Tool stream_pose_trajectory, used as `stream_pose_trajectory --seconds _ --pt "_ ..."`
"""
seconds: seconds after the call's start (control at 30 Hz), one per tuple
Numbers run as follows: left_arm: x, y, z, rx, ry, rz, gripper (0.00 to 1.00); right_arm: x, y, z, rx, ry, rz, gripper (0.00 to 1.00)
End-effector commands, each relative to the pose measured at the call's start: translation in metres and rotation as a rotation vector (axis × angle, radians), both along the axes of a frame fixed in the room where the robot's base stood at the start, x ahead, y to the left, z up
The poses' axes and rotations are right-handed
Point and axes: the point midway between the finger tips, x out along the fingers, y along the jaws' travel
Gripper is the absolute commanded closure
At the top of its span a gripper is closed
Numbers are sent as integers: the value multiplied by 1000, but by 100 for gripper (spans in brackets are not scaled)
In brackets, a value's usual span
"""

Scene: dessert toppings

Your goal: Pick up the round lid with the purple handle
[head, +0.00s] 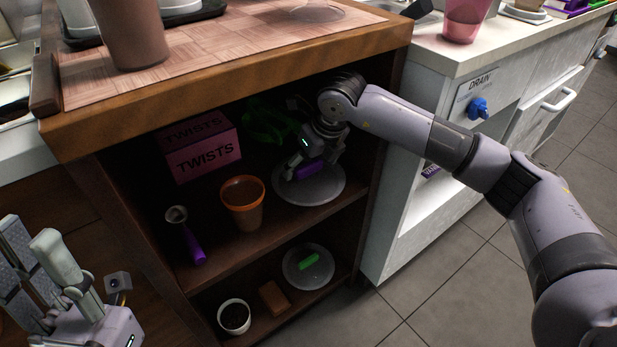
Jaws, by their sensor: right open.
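The round lid (322,190) is a grey disc with a purple handle (309,168) on top. It lies on the upper shelf inside the brown cabinet, at the right side. My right gripper (299,166) reaches into the cabinet from the right and is open at the purple handle, with its fingers close around or beside it. Whether the fingers touch the handle is hard to see in the shade. My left gripper (62,265) is at the lower left, outside the cabinet and away from the lid, with its fingers apart.
On the upper shelf are a pink TWISTS box (203,158), an orange-brown cup (242,204), a purple-handled scoop (188,238) and a green object (268,122). The lower shelf holds a green-handled lid (300,275), a brown block (273,297) and a white cup (234,318). The cabinet top (240,75) overhangs my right gripper.

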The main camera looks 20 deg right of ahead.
Motion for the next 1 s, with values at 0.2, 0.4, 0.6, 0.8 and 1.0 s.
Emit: stream_pose_trajectory --seconds 0.2,0.4,0.6,0.8,1.0 --pt "0 0 0 0 0 0 70 0 0 1 0 -1 0 25" --pt "0 0 1 0 0 0 70 0 0 1 0 -1 0 38" --pt "-1 0 1 0 -1 0 70 0 0 1 0 0 0 52" --pt "-1 0 1 -1 -2 0 70 0 0 1 0 0 0 65" --pt "-1 0 1 0 -2 1 70 0 0 1 0 -1 0 69"
